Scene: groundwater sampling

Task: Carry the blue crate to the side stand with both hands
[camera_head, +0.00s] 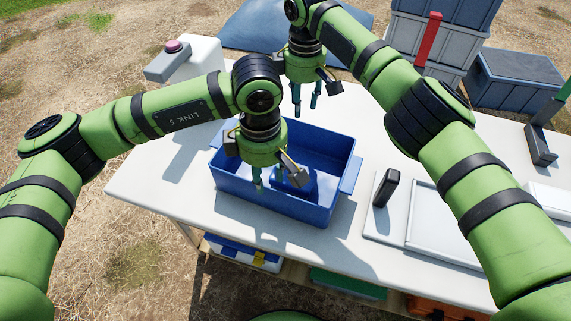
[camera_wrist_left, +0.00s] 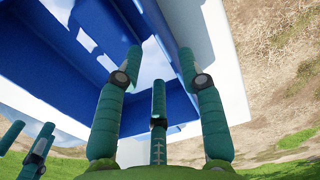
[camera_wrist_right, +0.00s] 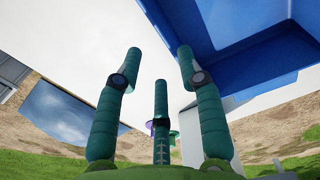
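The blue crate (camera_head: 330,210) sits on the white table, open side up, with a handle tab (camera_head: 351,175) on its right end. My right gripper (camera_head: 306,105) is open and empty at the crate's far side; the crate (camera_wrist_right: 250,60) is at upper right in the right wrist view. I cannot pick out the side stand.
A flat tray (camera_head: 400,225) with a black object (camera_head: 386,188) lies right of the crate. Grey bins (camera_head: 425,50) stand behind. The table's front left is clear.

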